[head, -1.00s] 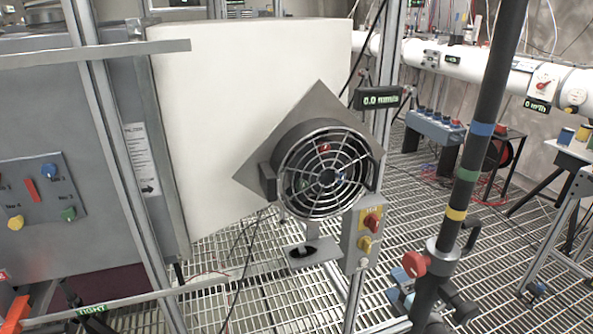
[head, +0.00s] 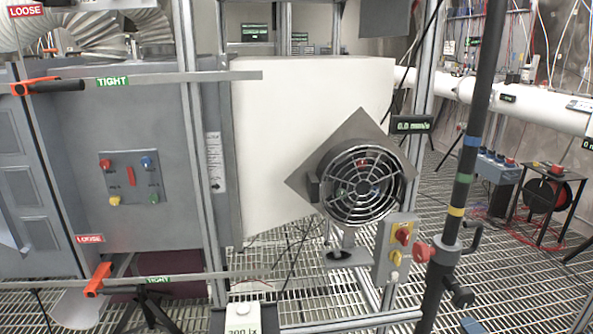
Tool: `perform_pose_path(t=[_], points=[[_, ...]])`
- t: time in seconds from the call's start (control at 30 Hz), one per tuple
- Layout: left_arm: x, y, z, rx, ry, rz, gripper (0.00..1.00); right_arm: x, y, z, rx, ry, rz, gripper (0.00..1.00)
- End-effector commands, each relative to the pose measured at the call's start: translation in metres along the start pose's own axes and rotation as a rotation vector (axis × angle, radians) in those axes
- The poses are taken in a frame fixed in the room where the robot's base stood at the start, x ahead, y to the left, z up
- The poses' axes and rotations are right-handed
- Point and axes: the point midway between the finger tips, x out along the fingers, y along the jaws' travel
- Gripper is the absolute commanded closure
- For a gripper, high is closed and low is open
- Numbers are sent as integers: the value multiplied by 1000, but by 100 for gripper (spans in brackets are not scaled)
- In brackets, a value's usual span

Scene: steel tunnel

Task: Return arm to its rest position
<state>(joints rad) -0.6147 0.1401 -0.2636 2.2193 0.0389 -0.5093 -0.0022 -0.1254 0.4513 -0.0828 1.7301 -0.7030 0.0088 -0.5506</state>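Neither of my grippers nor any part of my arms that I can make out is in the head view. A round caged fan (head: 361,186) on a diamond-shaped grey plate (head: 300,183) stands in front of a large white panel (head: 290,120).
A grey cabinet (head: 140,125) with a button panel (head: 131,178) and orange-handled clamps (head: 35,86) stands left. A dark pole (head: 468,160) with coloured bands rises at right. A white pipe (head: 540,110) runs behind. Open grating floor (head: 430,270) lies between them.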

Motion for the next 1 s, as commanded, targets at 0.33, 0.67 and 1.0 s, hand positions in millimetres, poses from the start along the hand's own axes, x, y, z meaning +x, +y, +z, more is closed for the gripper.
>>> perform_pose_path(t=[0.33,0.67,1.0], points=[[0,0,0,0,0,0,57,-38,-4,14,81,18,-89,30],[0,0,0,0,0,0,57,-132,-35,-80,713,-36,-350,30],[0,0,0,0,0,0,57,-233,-41,-168,1239,-140,-681,30]])
